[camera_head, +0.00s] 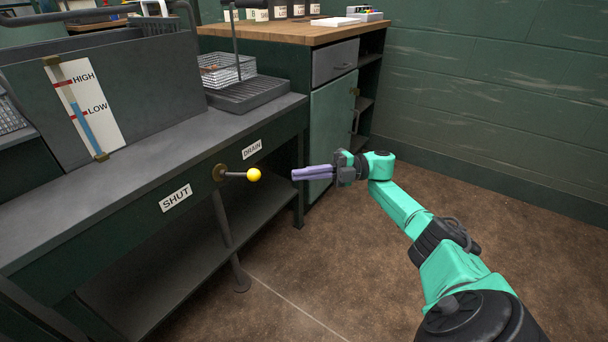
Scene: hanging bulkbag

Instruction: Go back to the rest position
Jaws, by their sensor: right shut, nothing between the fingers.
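My right gripper (312,173) is at the centre of the head view, in front of the bench. Its purple-grey fingers point left and are shut with nothing between them. A lever with a yellow ball knob (254,175) sticks out from the bench front, a little left of the fingertips and apart from them in the picture. The lever lies roughly level, between a SHUT label (176,198) and a DRAIN label (252,149). My left gripper does not show.
A dark bench (140,165) fills the left, with a HIGH/LOW level gauge (97,125) and a wire basket (228,69). A green cabinet with a wooden top (290,32) stands behind. A green block wall (500,90) closes the right. The brown floor (330,270) is clear.

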